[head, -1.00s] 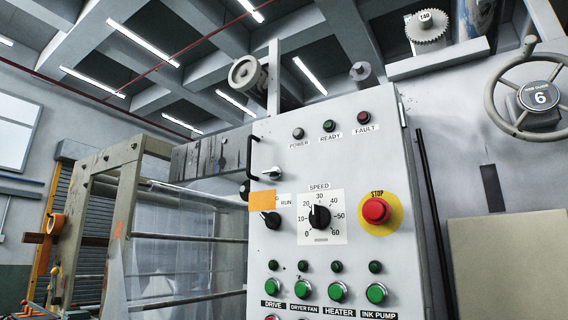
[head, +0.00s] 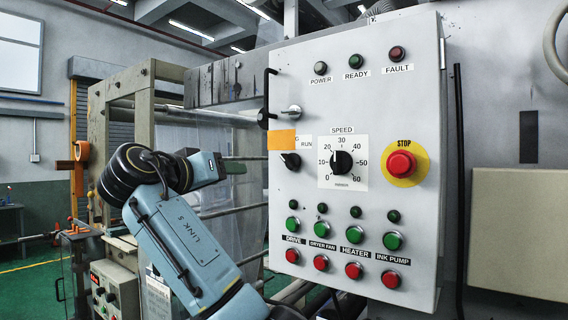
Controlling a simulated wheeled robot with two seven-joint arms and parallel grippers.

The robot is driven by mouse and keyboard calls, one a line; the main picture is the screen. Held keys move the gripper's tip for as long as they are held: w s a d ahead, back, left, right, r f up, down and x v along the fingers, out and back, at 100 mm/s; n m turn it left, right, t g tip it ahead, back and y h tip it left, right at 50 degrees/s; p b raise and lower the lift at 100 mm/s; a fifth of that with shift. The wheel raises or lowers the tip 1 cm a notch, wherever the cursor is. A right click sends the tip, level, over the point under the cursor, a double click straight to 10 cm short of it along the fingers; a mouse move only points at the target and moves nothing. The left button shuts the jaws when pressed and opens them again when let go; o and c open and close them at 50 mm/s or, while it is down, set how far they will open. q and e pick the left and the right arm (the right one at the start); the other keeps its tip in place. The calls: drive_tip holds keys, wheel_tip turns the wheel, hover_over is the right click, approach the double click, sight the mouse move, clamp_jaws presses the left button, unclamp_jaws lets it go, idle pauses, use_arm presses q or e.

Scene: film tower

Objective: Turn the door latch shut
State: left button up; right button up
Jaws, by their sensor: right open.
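The door latch (head: 291,112) is a small silver lever on the left side of the light grey control cabinet door (head: 372,105), below the black door handle's upper end. Its lever points left, nearly level. My right gripper (head: 236,168) is left of the cabinet, lower than the latch and apart from it. It is small and dark at the end of the blue arm; its jaws are open, and I see nothing in them. The fingertips are hard to make out. My left gripper is not in view.
The black door handle (head: 267,98) runs up the cabinet's left edge. An orange tag (head: 282,140) and a black selector knob (head: 290,161) sit below the latch. The red stop button (head: 402,164) is farther right. A film frame (head: 150,95) stands behind my arm.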

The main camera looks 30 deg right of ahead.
sight(288, 111)
drive_tip(key=s+r+m+g+h+p, duration=0.1)
drive_tip(key=s+r+m+g+h, duration=0.1)
drive_tip(key=s+r+m, duration=0.7)
drive_tip(key=w+d+r+n+p, duration=0.1)
drive_tip(key=d, duration=0.2)
drive_tip(key=w+d+r+n+p, duration=0.1)
drive_tip(key=d, duration=0.2)
drive_tip(key=w+d+r+n+p, duration=0.1)
drive_tip(key=d+r+p, duration=0.1)
drive_tip(key=d, duration=0.2)
drive_tip(key=shift+w+d, duration=0.1)
drive_tip(key=shift+w, duration=0.2)
drive_tip(key=shift+w+d+n, duration=0.3)
drive_tip(key=shift+d, duration=0.4)
drive_tip(key=c, duration=1)
